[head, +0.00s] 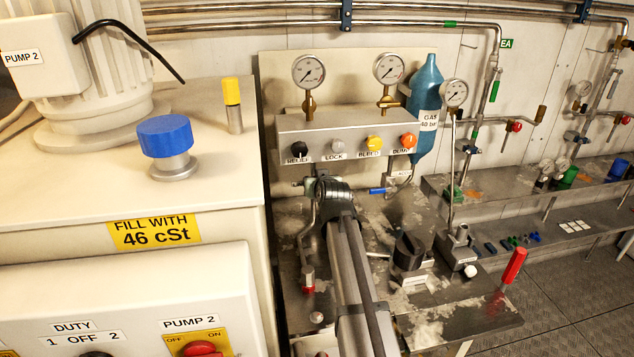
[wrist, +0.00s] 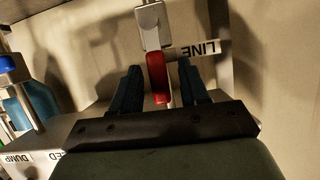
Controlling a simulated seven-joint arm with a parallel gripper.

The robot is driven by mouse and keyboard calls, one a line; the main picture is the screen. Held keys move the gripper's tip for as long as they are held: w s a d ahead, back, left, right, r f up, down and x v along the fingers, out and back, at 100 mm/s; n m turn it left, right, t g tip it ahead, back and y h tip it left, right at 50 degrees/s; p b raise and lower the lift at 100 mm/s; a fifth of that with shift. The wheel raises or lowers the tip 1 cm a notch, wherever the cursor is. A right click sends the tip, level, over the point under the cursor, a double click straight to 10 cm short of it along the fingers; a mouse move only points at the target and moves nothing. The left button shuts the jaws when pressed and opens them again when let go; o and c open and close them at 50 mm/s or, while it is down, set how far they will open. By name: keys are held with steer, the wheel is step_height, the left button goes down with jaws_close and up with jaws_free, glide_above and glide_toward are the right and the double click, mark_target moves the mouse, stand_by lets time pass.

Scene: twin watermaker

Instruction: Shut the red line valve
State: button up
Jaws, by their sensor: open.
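The red line valve handle (wrist: 157,78) shows in the wrist view, hanging from a pale metal valve body (wrist: 153,25). A white label (wrist: 197,50) reading LINE, upside down in this view, is beside it. My gripper (wrist: 159,66) is open. Its two dark fingers stand on either side of the red handle with a visible gap on each side, so it is not gripped. The handle's lower end is close to the dark gripper bar. In the head view my arm covers the area left of and below the gauge block, and I cannot make out the red handle or the fingertips there.
The gauge block (head: 350,128) with several knobs stands behind my arm. A blue gas bottle (head: 426,95) is to its right. A dark cylindrical fitting (head: 410,250) and a red lever (head: 513,265) stand on the bench. A beige cabinet (head: 215,165) borders the left side.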

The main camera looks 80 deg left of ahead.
steer(key=shift+c, duration=0.3)
jaws_close()
steer(key=shift+w, duration=0.1)
steer(key=w+f+m+g+y, duration=0.2)
steer(key=w+f+m+g, duration=0.3)
steer(key=m, duration=0.8)
steer(key=shift+w+f+g+y, duration=0.2)
steer(key=shift+f+g+y, duration=0.2)
steer(key=shift+g, duration=0.5)
stand_by(0.3)
